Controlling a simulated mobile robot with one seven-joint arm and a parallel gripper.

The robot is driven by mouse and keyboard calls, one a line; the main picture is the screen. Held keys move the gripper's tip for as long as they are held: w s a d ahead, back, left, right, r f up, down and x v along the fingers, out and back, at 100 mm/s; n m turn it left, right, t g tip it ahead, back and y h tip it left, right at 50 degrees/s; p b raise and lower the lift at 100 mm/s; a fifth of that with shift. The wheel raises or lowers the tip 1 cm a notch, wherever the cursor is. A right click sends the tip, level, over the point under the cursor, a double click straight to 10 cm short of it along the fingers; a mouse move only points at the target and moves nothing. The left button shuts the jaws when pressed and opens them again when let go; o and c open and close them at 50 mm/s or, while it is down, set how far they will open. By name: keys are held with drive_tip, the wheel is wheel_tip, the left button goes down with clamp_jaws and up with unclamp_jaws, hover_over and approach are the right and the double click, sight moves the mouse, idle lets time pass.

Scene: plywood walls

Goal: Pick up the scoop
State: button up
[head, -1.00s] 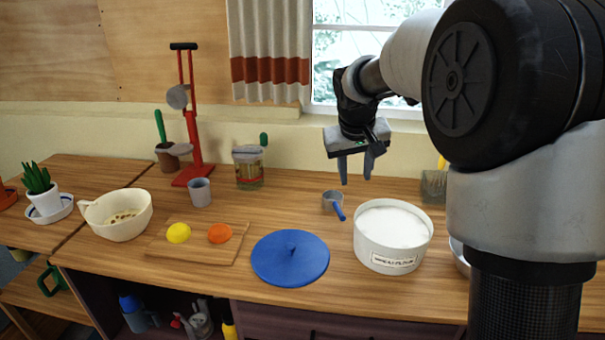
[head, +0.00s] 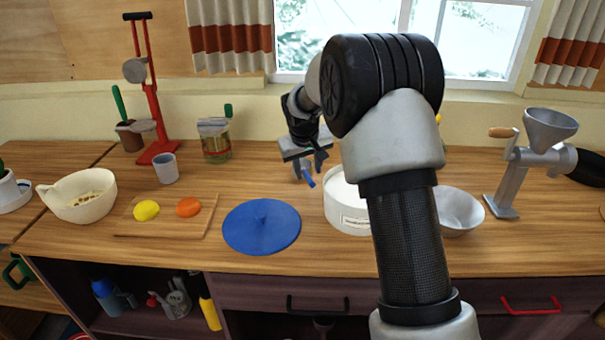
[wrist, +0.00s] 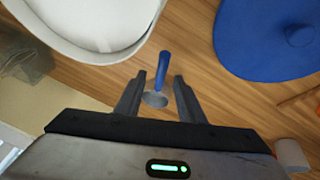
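The scoop has a blue handle and a small grey cup. In the head view the scoop (head: 309,181) is on the wooden counter, mostly hidden by my gripper (head: 308,167). In the wrist view the scoop (wrist: 163,67) lies between the two fingers of my gripper (wrist: 160,77). Its cup sits between the fingers and its handle points away, toward the gap between the tub and the blue lid. The fingers are apart, with room visible on both sides of the cup.
A white tub (head: 345,212) stands close by the scoop, partly behind my arm. A blue lid (head: 262,227) lies to the left on the counter. A cutting board (head: 168,222), a grey cup (head: 166,168), a metal bowl (head: 457,210) and a grinder (head: 530,160) are farther off.

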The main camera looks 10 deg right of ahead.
sight(309, 178)
drive_tip(key=x, duration=0.4)
drive_tip(key=shift+s+f, duration=0.3)
drive_tip(key=shift+w+f, duration=0.25)
drive_tip(key=shift+f, duration=0.1)
clamp_jaws()
